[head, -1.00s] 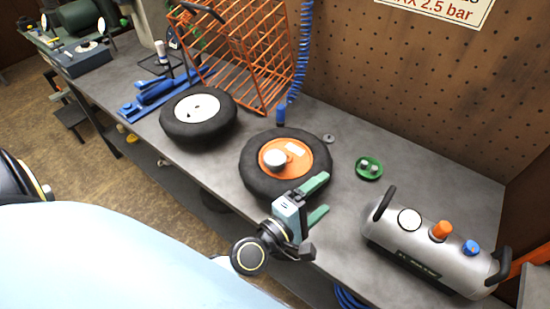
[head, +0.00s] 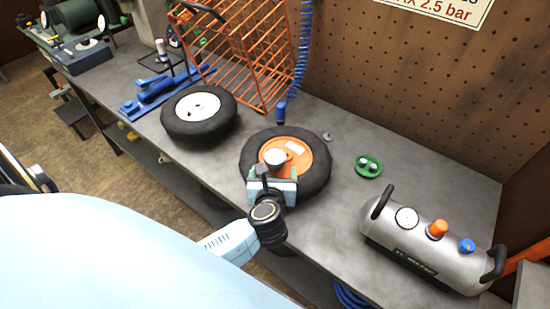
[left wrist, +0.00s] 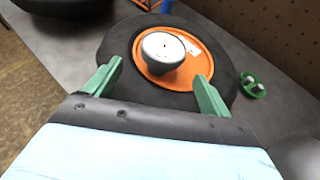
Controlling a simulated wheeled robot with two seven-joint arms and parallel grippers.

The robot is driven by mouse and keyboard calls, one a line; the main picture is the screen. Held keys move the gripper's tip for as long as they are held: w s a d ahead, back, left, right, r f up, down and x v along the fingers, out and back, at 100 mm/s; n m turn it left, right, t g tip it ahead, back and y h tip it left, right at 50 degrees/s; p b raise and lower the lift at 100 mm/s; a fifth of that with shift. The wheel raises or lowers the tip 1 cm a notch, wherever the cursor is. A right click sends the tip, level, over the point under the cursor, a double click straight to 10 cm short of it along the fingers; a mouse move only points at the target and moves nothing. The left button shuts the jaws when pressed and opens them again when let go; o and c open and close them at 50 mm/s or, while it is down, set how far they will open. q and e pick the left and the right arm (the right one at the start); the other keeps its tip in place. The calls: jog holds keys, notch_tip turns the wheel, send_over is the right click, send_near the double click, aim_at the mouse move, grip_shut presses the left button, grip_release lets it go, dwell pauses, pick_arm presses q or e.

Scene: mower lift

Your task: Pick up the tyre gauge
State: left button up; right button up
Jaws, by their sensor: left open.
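The tyre gauge (left wrist: 163,50), a round white-faced dial with a grey body, sits on the orange hub (head: 300,152) of a black tyre lying flat on the bench. It also shows in the head view (head: 274,157). My left gripper (left wrist: 160,82) is open, with a green finger on either side and nothing between them. It is over the near edge of the tyre (head: 318,182), with the gauge ahead of the gap between the fingertips. In the head view my gripper body hides most of the fingers. My right gripper is in neither view.
A second tyre (head: 228,122) with a white hub lies to the left. An orange wire cage (head: 240,55) stands behind. A green dish (head: 368,167) and a silver air tank (head: 425,245) are to the right. Bare bench lies between tyre and tank.

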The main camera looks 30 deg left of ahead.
aim_at(275, 160)
pick_arm(q)
jog(key=x, duration=0.6)
jog(key=shift+w+a+r, duration=0.2)
jog(key=shift+w, duration=0.25)
jog(key=shift+c, duration=0.4)
